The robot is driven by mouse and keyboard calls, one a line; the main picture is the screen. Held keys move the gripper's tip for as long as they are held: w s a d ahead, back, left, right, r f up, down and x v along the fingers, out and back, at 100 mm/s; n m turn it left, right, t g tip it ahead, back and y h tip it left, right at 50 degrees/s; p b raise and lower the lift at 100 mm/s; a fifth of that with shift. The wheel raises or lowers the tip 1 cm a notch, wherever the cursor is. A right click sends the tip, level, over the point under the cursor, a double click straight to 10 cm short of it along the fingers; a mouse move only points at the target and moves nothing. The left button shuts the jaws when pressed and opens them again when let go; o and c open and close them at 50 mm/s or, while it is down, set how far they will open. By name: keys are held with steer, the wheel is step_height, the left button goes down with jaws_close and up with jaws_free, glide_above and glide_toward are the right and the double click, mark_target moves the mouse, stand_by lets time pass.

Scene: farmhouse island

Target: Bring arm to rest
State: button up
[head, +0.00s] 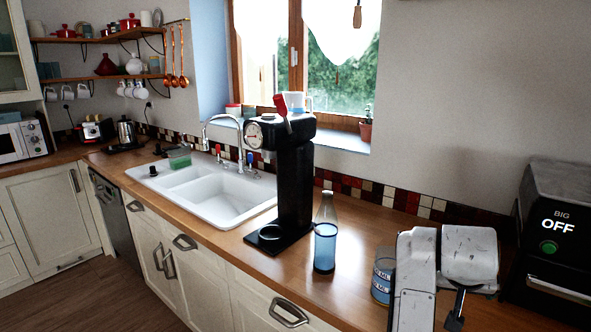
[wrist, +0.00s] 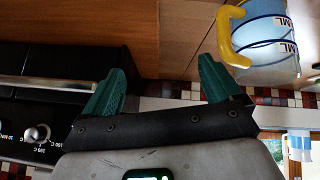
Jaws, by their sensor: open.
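My arm (head: 414,285) shows as white worn links at the lower right of the head view, over the right part of the counter. My gripper (wrist: 160,85) shows in the wrist view with two green fingertips spread apart. Nothing is between them. A measuring cup (wrist: 272,55) with a yellow handle is at the upper right of the wrist view, beside the right fingertip and apparently apart from it. In the head view the cup (head: 381,278) stands on the counter just left of my arm, partly hidden by it. My fingertips cannot be made out in the head view.
The wooden counter (head: 345,225) carries a bottle of blue liquid (head: 325,240) and a tall black press with a red handle (head: 293,180). A black oven (head: 553,240) stands right of my arm; it also fills the left of the wrist view (wrist: 60,50). A white sink (head: 215,190) lies further left.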

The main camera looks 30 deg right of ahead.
steer(key=a+f+n+t+y, duration=0.2)
steer(key=a+f+n, duration=0.3)
steer(key=a+f, duration=0.3)
steer(key=a+f+n+t+y, duration=0.2)
steer(key=a+f+n, duration=0.3)
steer(key=a, duration=0.6)
steer(key=s+a+f+n+g+y, duration=0.15)
steer(key=s+a+f+y, duration=0.25)
steer(key=s+a+f, duration=0.4)
steer(key=s+f+g, duration=0.3)
steer(key=s+f, duration=0.1)
steer(key=s, duration=0.2)
steer(key=shift+s+h, duration=0.3)
steer(key=shift+s, duration=0.05)
steer(key=shift+m+g, duration=0.25)
